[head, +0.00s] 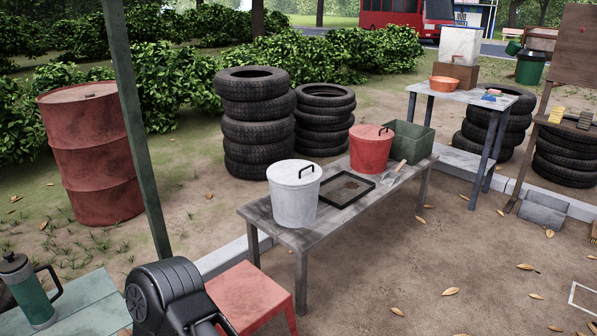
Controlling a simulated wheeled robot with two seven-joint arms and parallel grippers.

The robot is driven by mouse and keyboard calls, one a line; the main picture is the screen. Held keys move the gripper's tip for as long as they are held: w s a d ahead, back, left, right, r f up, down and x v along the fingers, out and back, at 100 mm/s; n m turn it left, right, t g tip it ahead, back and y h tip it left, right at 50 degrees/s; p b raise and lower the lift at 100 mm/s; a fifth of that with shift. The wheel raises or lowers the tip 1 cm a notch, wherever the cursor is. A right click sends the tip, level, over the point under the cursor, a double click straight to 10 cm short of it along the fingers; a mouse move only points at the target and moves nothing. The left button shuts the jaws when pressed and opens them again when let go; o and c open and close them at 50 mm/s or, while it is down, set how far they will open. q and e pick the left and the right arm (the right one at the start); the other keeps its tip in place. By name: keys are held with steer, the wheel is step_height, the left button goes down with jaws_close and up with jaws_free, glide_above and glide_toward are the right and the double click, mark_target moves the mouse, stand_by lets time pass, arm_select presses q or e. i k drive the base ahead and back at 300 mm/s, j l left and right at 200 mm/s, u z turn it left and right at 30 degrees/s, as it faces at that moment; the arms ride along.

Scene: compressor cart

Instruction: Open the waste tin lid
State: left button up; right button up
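Two lidded tins stand on a low grey bench, and I cannot tell from any label which is the waste tin. The white tin (295,200) is near the bench's left end. The red tin (370,152) stands farther back on the bench. Neither of my grippers is visible in the head view, and nothing touches either tin.
On the bench (285,235) are a dark-framed tray (347,204), a small scraper-like tool (395,172) and a green box (411,138). A red stool (250,297) stands at the near left. A green post (136,130) and red drum (95,160) are left. Stacked tyres (255,130) stand behind.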

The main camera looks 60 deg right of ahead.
mark_target(290, 173)
steer(key=i+z, duration=0.1)
steer(key=z, duration=2.25)
steer(key=j, duration=0.3)
steer(key=i+j, duration=0.15)
steer(key=j, duration=0.1)
